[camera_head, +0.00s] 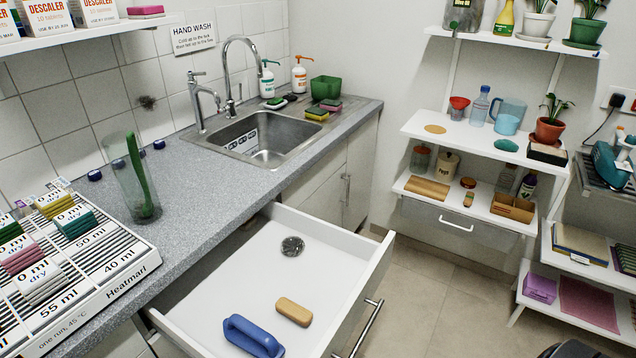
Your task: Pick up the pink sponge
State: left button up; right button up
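Several sponges in the camera_head view could fit the pink sponge. A bright pink block (146,10) lies on the white wall shelf at top left. A dusky pink sponge (22,258) sits on the ribbed white mat (110,262) beside white, green and yellow ones. I cannot tell which is meant. Neither of my grippers is in view, and none of these sponges is visibly held.
A drawer (262,277) stands open below the counter, holding a blue-handled brush, a tan block and a metal scourer. A tall clear vessel (148,208) with a green brush stands between mat and sink (265,135). Loaded shelves (455,132) stand right; the floor between is clear.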

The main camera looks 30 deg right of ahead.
aim_at(331, 105)
jog(key=l+z, duration=0.1)
jog(key=z, duration=1)
